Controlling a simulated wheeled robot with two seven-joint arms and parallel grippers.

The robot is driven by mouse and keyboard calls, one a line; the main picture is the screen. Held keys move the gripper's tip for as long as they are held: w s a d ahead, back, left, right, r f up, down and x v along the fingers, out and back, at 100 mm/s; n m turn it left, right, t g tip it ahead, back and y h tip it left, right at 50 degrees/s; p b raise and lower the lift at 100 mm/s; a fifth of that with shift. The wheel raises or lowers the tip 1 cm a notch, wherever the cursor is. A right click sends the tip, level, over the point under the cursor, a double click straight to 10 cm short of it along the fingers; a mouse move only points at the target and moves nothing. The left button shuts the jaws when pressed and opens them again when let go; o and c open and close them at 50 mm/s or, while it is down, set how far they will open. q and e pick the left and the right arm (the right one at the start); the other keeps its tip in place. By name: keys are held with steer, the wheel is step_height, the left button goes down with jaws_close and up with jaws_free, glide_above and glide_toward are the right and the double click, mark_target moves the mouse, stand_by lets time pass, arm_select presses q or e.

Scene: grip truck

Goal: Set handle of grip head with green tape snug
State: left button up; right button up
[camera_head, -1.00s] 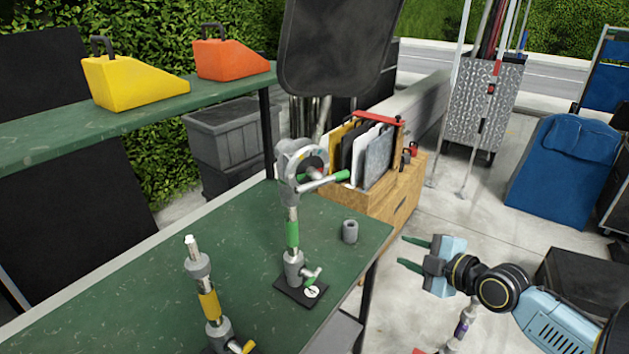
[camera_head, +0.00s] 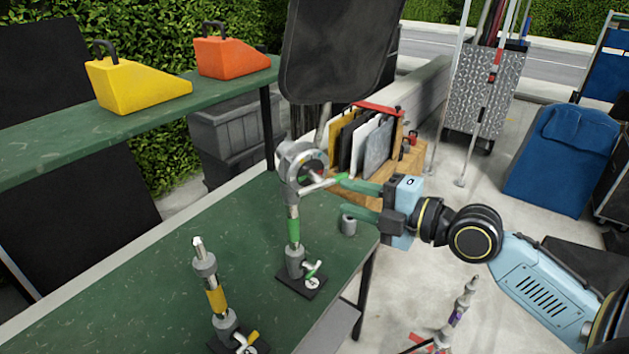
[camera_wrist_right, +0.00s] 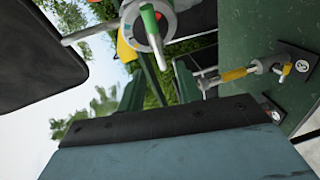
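The grip head (camera_head: 300,165), a grey disc-like clamp, sits on top of the stand with green tape (camera_head: 294,231) on the green table. In the right wrist view the grip head (camera_wrist_right: 130,12) is at the top, with the green handle end (camera_wrist_right: 151,22) facing the camera. My right gripper (camera_head: 341,194) is open, its two green fingers pointing left toward the handle. The upper finger overlaps the tip in the head view; I cannot tell if they touch. My left gripper is out of view.
A second stand with yellow tape (camera_head: 216,298) is at the table's front. A small grey cylinder (camera_head: 349,224) stands near the right edge, below my right gripper. A black panel (camera_head: 335,55) hangs above the grip head. A wooden crate (camera_head: 410,186) stands behind.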

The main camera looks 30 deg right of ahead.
mark_target(318, 189)
steer(key=p+x, duration=0.2)
steer(key=x, duration=0.5)
steer(key=shift+r+p, duration=0.1)
steer(key=shift+p, duration=0.2)
steer(key=shift+x, duration=0.85)
steer(key=shift+s, duration=0.1)
jaws_close()
